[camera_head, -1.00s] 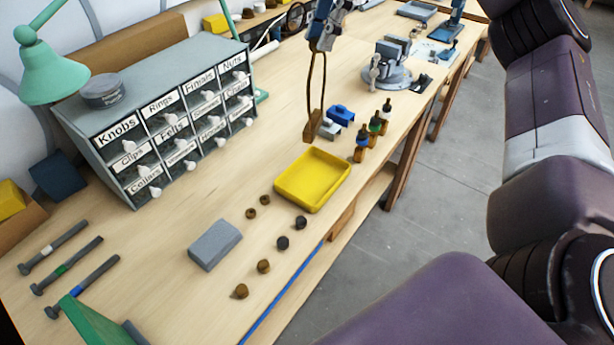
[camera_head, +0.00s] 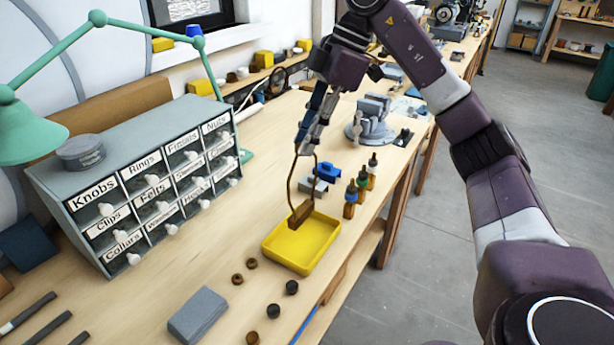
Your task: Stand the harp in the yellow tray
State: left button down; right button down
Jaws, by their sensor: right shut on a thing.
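The harp (camera_head: 291,193) is a thin brown wire loop on a small brown block (camera_head: 301,214). My right gripper (camera_head: 305,149) is shut on the top of the loop and holds the harp roughly upright, slightly tilted. The yellow tray (camera_head: 271,255) is shallow and lies on the bench near its front edge. The block is at the tray's back rim, overlapping it in the picture; I cannot tell whether it touches the tray. The tray looks empty otherwise. My left gripper is not in view.
A labelled drawer cabinet (camera_head: 150,185) and a green lamp (camera_head: 30,135) stand at left. Several dropper bottles (camera_head: 350,198), a blue block (camera_head: 327,172) and a vise (camera_head: 370,125) are behind the tray. Small knobs (camera_head: 291,287) and a grey block (camera_head: 198,314) lie in front.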

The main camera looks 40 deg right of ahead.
notch_tip(320, 180, down, 7)
jog(key=shift+f, duration=0.2)
jog(key=c, duration=1.7)
grip_release()
jog(key=shift+r, duration=0.1)
jog(key=p+v, duration=0.2)
jog(key=v, duration=0.9)
jog(key=shift+d+r, duration=0.1)
jog(key=shift+r, duration=0.3)
